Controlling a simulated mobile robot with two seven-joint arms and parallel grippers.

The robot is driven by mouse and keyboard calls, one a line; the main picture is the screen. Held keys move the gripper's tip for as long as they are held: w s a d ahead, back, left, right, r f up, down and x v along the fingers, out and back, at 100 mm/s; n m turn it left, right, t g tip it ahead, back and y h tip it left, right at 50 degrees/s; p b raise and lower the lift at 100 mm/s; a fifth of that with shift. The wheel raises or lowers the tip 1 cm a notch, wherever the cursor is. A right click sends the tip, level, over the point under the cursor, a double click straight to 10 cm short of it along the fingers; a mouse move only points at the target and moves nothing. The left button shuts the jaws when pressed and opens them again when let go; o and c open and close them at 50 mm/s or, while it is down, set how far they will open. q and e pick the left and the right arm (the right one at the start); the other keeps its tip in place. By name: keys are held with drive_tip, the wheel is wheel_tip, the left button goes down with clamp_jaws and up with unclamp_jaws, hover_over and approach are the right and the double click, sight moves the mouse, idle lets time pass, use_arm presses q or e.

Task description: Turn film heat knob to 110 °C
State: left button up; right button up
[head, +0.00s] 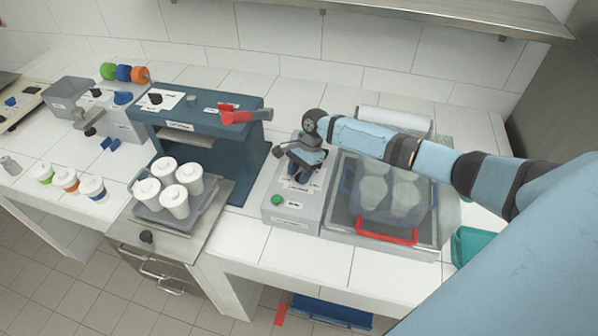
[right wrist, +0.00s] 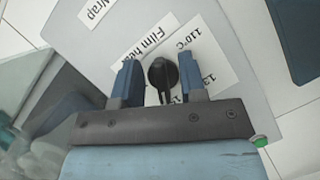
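The film heat knob (right wrist: 163,74) is a black knob beside white labels in the right wrist view. My right gripper (right wrist: 160,68) is open, with one blue finger on each side of the knob. Gaps show between the knob and both fingers. In the head view the right gripper (head: 300,168) points down over the grey control panel (head: 275,213) and hides the knob. My left gripper is not in view.
A green button (head: 277,199) sits at the panel's front. To its right is a clear-lidded tray with a red handle (head: 387,236). To its left stands a blue machine (head: 225,150) with a red lever (head: 238,116). White cups (head: 172,202) stand on a grey tray.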

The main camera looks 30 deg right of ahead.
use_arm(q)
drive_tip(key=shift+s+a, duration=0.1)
use_arm(e)
drive_tip(key=shift+c, duration=0.2)
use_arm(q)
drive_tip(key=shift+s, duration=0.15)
use_arm(e)
clamp_jaws()
